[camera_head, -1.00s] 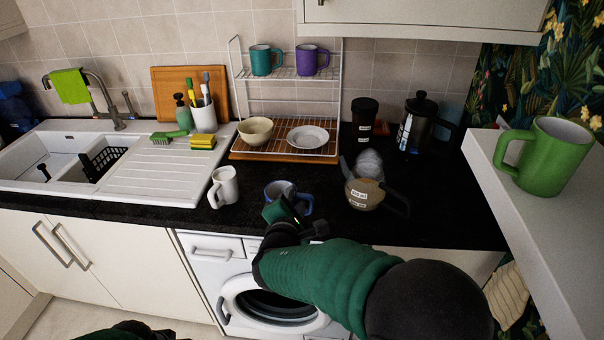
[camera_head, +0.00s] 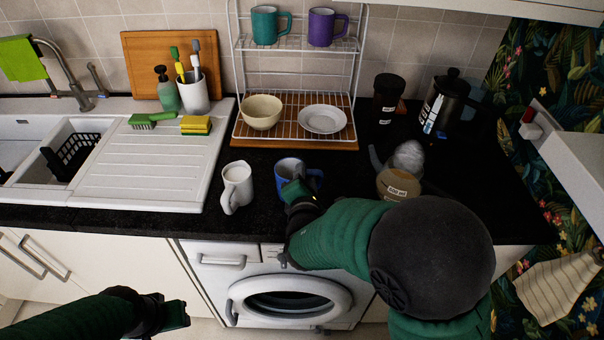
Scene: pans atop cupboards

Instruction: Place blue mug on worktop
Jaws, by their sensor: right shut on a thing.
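The blue mug (camera_head: 286,168) is upright at the front of the black worktop (camera_head: 345,222), right of a white mug (camera_head: 237,184). It appears to rest on the worktop, though its base is partly hidden by my gripper. My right gripper (camera_head: 297,187) is shut on the blue mug at its near side. My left gripper (camera_head: 176,315) is low at the bottom left, in front of the cupboards and away from the mugs; its jaw opening is not clear.
A beige container (camera_head: 396,184) and a clear glass item stand right of the blue mug. Behind are a wire rack (camera_head: 340,133) with a bowl and plate, a black cup and a cafetiere (camera_head: 448,103). The sink drainer is at left.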

